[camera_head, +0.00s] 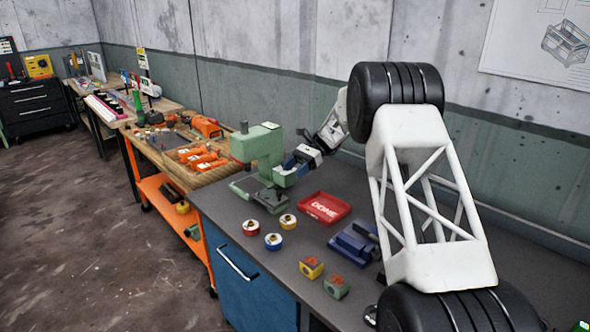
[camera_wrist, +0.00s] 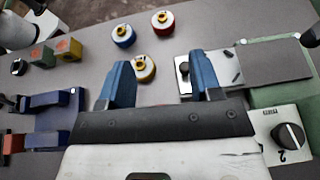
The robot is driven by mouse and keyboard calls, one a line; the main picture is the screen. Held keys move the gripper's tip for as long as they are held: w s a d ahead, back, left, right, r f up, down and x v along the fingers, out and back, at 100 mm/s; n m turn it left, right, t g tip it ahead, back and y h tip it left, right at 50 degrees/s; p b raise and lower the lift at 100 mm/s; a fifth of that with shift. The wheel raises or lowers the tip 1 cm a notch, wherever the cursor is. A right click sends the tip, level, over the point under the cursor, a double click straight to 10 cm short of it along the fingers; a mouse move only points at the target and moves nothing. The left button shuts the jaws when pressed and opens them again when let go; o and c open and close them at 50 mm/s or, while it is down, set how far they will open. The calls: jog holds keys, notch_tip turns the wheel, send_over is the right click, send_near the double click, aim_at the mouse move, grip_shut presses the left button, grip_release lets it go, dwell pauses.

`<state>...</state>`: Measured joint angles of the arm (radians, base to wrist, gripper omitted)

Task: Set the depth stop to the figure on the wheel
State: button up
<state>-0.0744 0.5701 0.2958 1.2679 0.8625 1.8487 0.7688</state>
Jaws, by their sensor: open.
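The green press (camera_head: 262,150) stands on the grey bench in the head view. In the wrist view, a black knob (camera_wrist: 289,137) sits on a pale plate at the lower right, with a figure that looks like 2 below it and a small label above, too small to read. I cannot tell whether this knob is the depth stop. Three round pieces with brass centres lie on the bench: red (camera_head: 251,228), yellow (camera_head: 288,221) and blue (camera_head: 273,241). No figure is readable on them. My gripper (camera_wrist: 162,85) is open and empty, beside the press, with the knob to its right.
A red tray marked DONE (camera_head: 325,208) lies right of the press. A blue fixture (camera_head: 355,243) and two blocks, yellow (camera_head: 311,267) and green (camera_head: 336,285), stand nearer. The bench's front edge is close to the round pieces.

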jog(key=shift+a, duration=0.1)
jog(key=w+a+m+t+y, duration=0.45)
jog(key=m+t, duration=0.35)
jog(key=t, duration=0.3)
jog(key=w+d+f+m+t+h, duration=0.2)
jog(key=d+m+t+h, duration=0.3)
jog(key=m+t, duration=0.3)
jog(key=shift+w+d+m+h, duration=0.35)
jog(key=shift+w+d+m, duration=0.2)
jog(key=shift+w+m, duration=0.35)
jog(key=shift+a+f, duration=0.1)
jog(key=shift+x, duration=3.7)
jog(key=shift+w, duration=0.1)
